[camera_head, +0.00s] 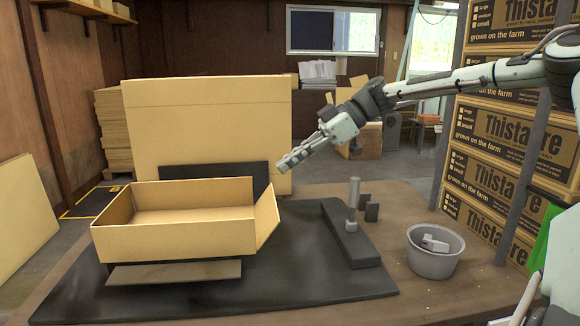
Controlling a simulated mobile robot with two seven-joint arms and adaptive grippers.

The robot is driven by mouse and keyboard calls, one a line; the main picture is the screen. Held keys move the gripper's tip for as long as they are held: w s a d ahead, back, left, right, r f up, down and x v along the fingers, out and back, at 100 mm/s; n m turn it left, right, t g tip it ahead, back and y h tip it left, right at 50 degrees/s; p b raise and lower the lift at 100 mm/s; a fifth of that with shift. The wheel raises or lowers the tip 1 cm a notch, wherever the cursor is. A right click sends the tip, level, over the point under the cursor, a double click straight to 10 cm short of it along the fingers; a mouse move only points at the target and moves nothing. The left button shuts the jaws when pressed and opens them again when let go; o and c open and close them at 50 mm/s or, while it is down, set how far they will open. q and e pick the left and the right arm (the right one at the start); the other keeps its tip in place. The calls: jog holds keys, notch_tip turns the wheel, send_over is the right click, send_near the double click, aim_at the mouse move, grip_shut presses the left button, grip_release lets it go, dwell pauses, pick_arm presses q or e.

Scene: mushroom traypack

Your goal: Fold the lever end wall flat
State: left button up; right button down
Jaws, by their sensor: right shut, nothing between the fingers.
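A tan cardboard tray (175,241) sits on a black mat (290,288) on the table, open at the top and looking empty. Its front, back and left walls stand up. The end wall (267,218) at its right, on the side of the lever (353,193), leans outward from the tray. My right gripper (286,164) comes in from the right and is shut and empty. In the picture its tip is above and a little right of that end wall, apart from it. My left gripper is not in view.
The lever stands upright on a dark base (350,237) right of the tray, with small dark blocks (371,211) beside it. A grey bucket (436,257) stands farther right. A large cardboard sheet (205,115) stands behind. Printed boxes (500,157) are stacked at right.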

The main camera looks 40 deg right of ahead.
aim_at(273, 201)
jog(key=x, duration=0.7)
jog(key=shift+a+f, duration=0.2)
jog(key=shift+f, duration=0.05)
jog(key=shift+s+d+f, duration=0.3)
jog(key=shift+d+f, duration=0.15)
jog(key=shift+d, duration=0.15)
jog(key=shift+s+d+f, duration=0.25)
jog(key=shift+d+f, duration=0.15)
jog(key=shift+d, duration=0.15)
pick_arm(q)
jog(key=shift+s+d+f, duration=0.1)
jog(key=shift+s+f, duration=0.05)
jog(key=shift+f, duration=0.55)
pick_arm(e)
jog(key=shift+s+d+f, duration=0.15)
jog(key=shift+d+f, duration=0.1)
